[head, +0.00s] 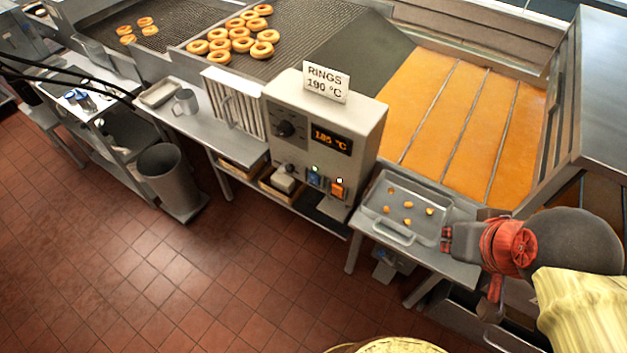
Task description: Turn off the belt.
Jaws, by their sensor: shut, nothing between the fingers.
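A grey control box (362,125) stands in the middle, with a dark knob (285,129) and an orange display (331,137) that reads about 185 °C. Low on its front are a blue switch (314,179) and an orange switch (338,189), each with a small light above, the left one green. Their labels are too small to read. The mesh belt (312,32) behind the box carries several ring doughnuts (240,43). My gripper (447,239) is shut and empty, at the right edge of the metal tray, to the right of the switches and apart from them.
The metal tray (393,233) holds several small fried pieces on a side table. The orange oil fryer (430,105) lies behind it. A sign (325,83) stands on the box. A bin (168,177) and a mug (186,101) are at left. The tiled floor in front is clear.

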